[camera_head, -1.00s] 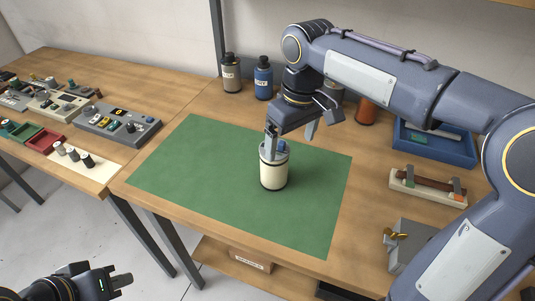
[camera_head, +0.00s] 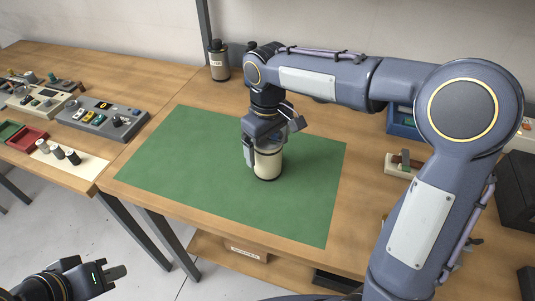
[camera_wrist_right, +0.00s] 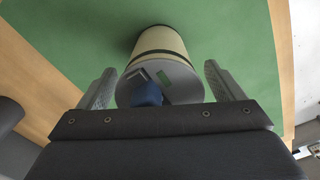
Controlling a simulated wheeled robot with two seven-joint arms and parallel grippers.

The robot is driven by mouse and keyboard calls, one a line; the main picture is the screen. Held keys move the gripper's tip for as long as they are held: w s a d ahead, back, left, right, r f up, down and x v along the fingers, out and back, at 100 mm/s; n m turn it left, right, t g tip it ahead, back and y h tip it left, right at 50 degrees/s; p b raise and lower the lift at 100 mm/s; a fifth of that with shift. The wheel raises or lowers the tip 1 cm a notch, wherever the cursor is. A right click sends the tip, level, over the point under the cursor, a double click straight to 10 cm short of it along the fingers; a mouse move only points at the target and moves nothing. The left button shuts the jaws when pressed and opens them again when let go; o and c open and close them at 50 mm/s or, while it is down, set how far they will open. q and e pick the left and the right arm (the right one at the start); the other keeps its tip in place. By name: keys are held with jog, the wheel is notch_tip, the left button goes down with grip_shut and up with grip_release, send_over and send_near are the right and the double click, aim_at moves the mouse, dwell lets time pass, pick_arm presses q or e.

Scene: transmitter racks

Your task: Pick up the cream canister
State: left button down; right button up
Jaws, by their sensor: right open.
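The cream canister (camera_head: 268,164) stands upright on the green mat (camera_head: 200,180), with a dark band near its base. My right gripper (camera_head: 272,150) is around its upper part, and its hand hides the top in the head view. In the right wrist view the canister (camera_wrist_right: 160,45) lies between the two open fingers of the right gripper (camera_wrist_right: 158,85), with a visible space on each side. Its grey lid with a blue knob (camera_wrist_right: 147,94) faces the hand. My left gripper (camera_head: 115,272) is at the lower left, away from the table; its jaw opening is unclear.
A blue tray (camera_head: 402,122) and a cream holder (camera_head: 398,165) are at the right, partly behind my right arm. A control box (camera_head: 103,119) is on the left table. The mat around the canister is clear.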

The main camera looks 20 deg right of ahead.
jog(key=shift+c, duration=0.5)
jog(key=c, duration=1.1)
jog(key=shift+r, duration=0.15)
jog(key=shift+r, duration=0.6)
notch_tip(320, 180, up, 2)
jog(key=shift+s+a+r, duration=0.1)
jog(key=shift+a+r, duration=0.05)
jog(key=s+a+r, duration=0.8)
jog(key=a+r, duration=0.1)
jog(key=a, duration=0.1)
jog(key=shift+s+a+r, duration=0.15)
jog(key=shift+s+a, duration=0.05)
jog(key=shift+a, duration=0.2)
